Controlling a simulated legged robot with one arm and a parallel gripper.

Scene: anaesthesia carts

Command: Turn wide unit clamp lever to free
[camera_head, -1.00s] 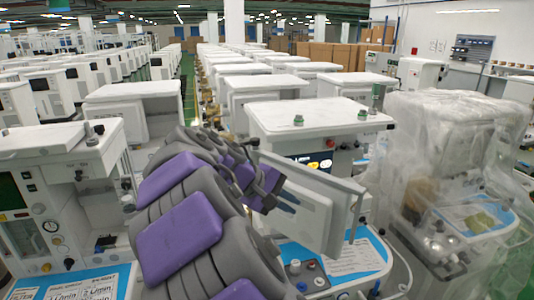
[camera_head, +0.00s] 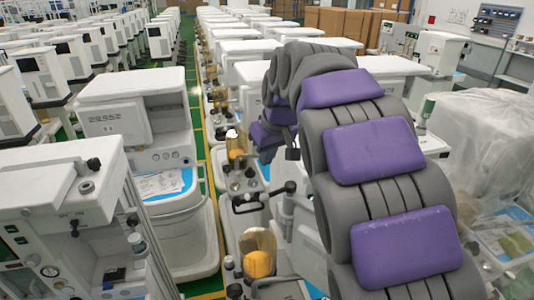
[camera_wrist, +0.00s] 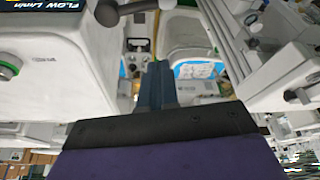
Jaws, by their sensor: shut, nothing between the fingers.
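My gripper (camera_wrist: 158,66) shows in the wrist view with its two dark blue fingers together and nothing between them. In the head view my arm arches over the carts, and its far purple end hangs above the aisle-side fittings; the fingertips are not clear there. A black lever-like handle with rounded ends (camera_head: 264,197) stands on the side of a cart, below and apart from my arm's end. I cannot tell whether it is the wide unit's clamp lever or how it is set. In the wrist view a black knob (camera_wrist: 107,12) sits at the upper left.
White carts stand in close rows. A cart with gauges and knobs (camera_head: 60,215) is at the near left. Clear canisters with yellow contents (camera_head: 259,260) line the middle row. A plastic-wrapped cart (camera_head: 485,145) is at right. A narrow green aisle floor (camera_head: 192,90) runs between rows.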

